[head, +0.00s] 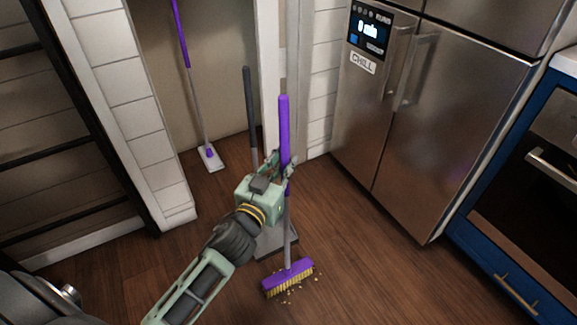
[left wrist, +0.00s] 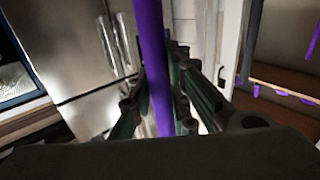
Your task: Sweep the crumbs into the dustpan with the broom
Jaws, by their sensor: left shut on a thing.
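The broom has a purple grip (head: 284,130), a grey lower stick and a purple head with yellow bristles (head: 287,277) low over the floor. My left gripper (head: 284,166) is shut on the broom's purple handle and holds it nearly upright. The handle also runs between the fingers in the left wrist view (left wrist: 154,70). Crumbs (head: 288,291) lie scattered on the floor around the bristles. The dustpan (head: 263,243) is grey with a tall dark upright handle (head: 249,110); it stands behind the broom, partly hidden by my gripper. My right gripper is not in view.
A steel fridge (head: 390,130) stands at the right, with a blue oven cabinet (head: 500,225) beside it. A purple and grey mop (head: 208,158) leans in the alcove at the back. A dark ladder-like frame (head: 85,115) is at the left. Wooden floor is clear right of the broom.

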